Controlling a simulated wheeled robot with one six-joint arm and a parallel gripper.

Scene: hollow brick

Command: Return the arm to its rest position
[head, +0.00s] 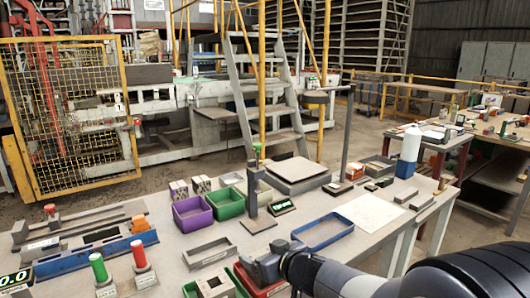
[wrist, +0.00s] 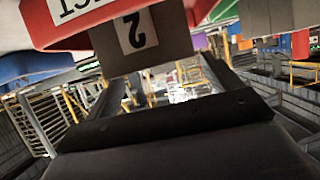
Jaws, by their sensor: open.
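My arm reaches in from the lower right of the head view. My gripper (head: 258,268) is low over the front of the workbench, at the right of a hollow grey brick (head: 214,286). The brick sits in a green tray (head: 190,291) at the front edge. My gripper is open, and I see nothing held in it. A red tray (head: 252,291) is partly hidden beneath it. The wrist view is upside down and shows dark gripper parts (wrist: 165,120) below a grey block marked 2 (wrist: 140,38) and a red labelled bin (wrist: 75,25).
A purple bin (head: 193,214), a green bin (head: 227,204) and an upright dark post (head: 252,190) stand farther back. A blue tray (head: 322,233) lies right of my gripper. Red and green buttons (head: 139,256) stand at the left. A white sheet (head: 369,213) lies flat at the right.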

